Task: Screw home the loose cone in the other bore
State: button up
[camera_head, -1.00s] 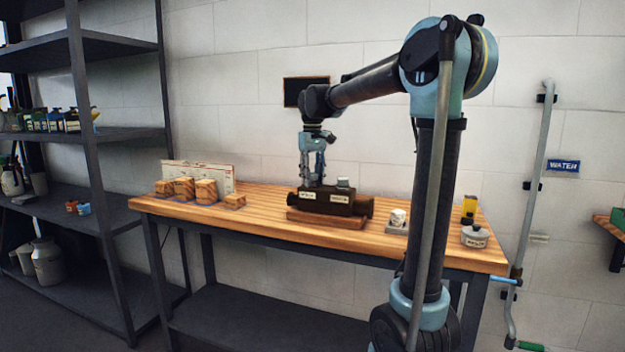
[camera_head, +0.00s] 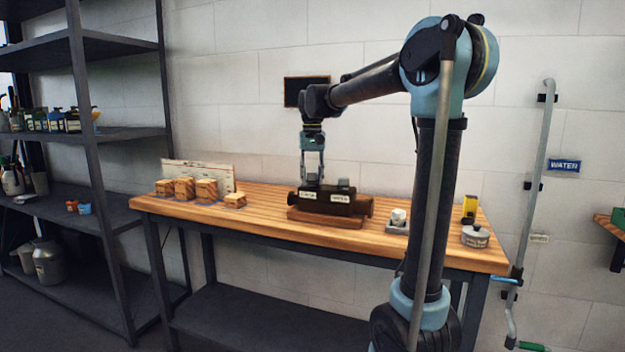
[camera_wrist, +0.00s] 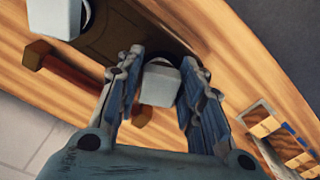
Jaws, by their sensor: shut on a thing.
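A dark valve body (camera_head: 328,203) with two pale labels lies on a wooden base (camera_head: 326,219) near the middle of the bench. My gripper (camera_head: 312,184) points down at its left end. In the wrist view my gripper (camera_wrist: 156,90) has a finger on each side of the squarish pale grey head of one cone (camera_wrist: 160,84) and is shut on it. Anything below that head is mostly hidden. The other cone's similar grey head (camera_head: 343,183) stands up from the right part of the body; it also shows in the wrist view (camera_wrist: 55,18).
Several wooden blocks (camera_head: 184,188) stand on the bench at left, before a pale board (camera_head: 200,174). A white cup-like piece (camera_head: 398,217), a yellow-and-black item (camera_head: 469,206) and a lidded pot (camera_head: 475,237) stand at right. A dark shelf rack (camera_head: 95,150) is beyond the bench's left end.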

aim_at(312, 173)
jog(key=shift+m, duration=0.3)
jog(key=o, duration=1.4)
jog(key=shift+c, duration=0.2)
jog(key=shift+o, duration=0.6)
jog(key=o, duration=0.5)
jog(key=shift+r, duration=1.35)
jog(key=shift+r, duration=2.45)
